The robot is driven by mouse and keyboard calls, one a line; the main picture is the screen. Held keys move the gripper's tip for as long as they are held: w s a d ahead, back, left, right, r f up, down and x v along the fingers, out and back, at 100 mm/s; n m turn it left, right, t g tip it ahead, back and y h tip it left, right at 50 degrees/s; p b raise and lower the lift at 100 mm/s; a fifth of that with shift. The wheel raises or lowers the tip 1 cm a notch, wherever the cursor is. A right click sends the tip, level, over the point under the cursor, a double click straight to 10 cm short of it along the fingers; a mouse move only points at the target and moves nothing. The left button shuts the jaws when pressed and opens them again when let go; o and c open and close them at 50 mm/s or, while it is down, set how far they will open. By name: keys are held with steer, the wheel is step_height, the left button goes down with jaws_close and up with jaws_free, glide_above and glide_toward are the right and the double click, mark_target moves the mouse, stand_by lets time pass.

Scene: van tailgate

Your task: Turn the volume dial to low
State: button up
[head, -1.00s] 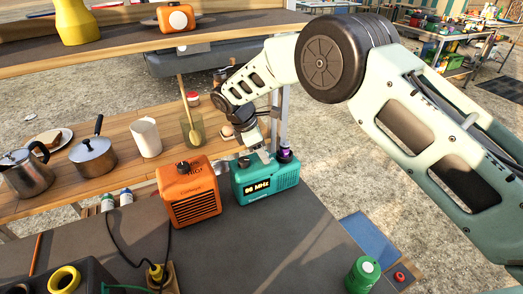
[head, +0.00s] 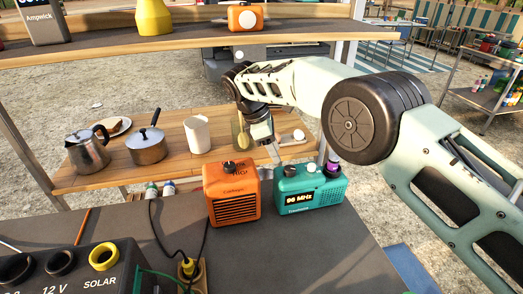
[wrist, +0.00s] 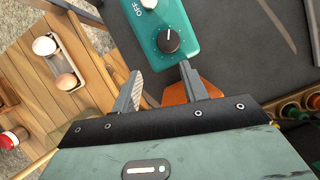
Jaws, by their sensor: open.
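The teal radio (head: 312,197) stands on the grey worktop, its display reading 96 MHz. A dark dial (head: 290,171) and a white knob (head: 312,168) are on its top. The white knob (wrist: 149,4) is cut by the top edge there. My gripper (head: 276,157) is open and empty, above and just behind the radio's left end. In the wrist view the open jaws (wrist: 160,68) are just short of the dial, apart from it.
An orange box (head: 232,196) with a dark top knob stands close to the radio's left side. A wooden bench (head: 90,178) behind holds a pot, a kettle and a jug.

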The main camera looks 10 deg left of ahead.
steer(key=shift+s+a, duration=0.15)
steer(key=shift+a, duration=0.7)
steer(key=shift+s+a, duration=0.15)
steer(key=shift+a, duration=0.7)
